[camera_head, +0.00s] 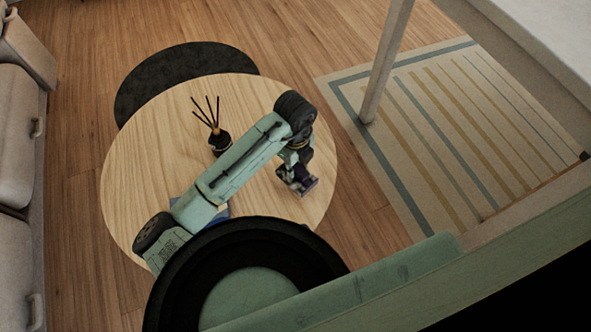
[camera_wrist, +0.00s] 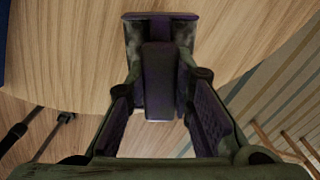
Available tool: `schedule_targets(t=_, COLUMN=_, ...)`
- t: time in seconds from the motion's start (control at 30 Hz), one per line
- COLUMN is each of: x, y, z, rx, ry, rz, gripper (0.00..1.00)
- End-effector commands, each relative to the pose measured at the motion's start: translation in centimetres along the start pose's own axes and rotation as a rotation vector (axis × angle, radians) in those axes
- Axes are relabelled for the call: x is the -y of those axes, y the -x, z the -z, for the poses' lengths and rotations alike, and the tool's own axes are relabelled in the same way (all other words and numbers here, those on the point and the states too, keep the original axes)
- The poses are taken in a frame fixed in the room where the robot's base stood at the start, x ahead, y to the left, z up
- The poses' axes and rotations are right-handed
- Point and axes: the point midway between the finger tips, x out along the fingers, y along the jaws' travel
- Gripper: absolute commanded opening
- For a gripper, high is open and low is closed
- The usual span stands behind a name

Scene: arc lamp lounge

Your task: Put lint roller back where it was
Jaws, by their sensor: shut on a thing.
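The lint roller (camera_wrist: 158,75) is a dark purple piece between my fingers in the wrist view. My gripper (camera_wrist: 160,50) is shut on it. Fingers and roller are both dark, so their outlines are hard to part. In the head view my gripper (camera_head: 298,184) hangs over the right part of the round wooden table (camera_head: 135,165), with purple showing at its end. I cannot tell the gap between roller and tabletop. My arm hides part of the table.
A dark reed diffuser (camera_head: 219,143) with thin sticks stands on the table, close to my arm. A blue item (camera_head: 217,213) lies partly hidden under my arm. A striped rug (camera_head: 440,130) and a pale post (camera_head: 388,65) are to the right. The table's left part is clear.

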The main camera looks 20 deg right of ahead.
Motion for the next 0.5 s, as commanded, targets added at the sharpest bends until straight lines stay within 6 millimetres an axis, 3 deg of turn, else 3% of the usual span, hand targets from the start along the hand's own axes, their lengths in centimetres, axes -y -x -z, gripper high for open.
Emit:
schedule_targets(t=0.23, x=0.0, y=-3.3, z=0.0, rx=-0.001, ry=0.003, rz=-0.001, gripper=0.00)
schedule_targets(t=0.5, x=0.0, y=-3.6, z=0.0, rx=0.000, ry=0.000, rz=0.000, gripper=0.00)
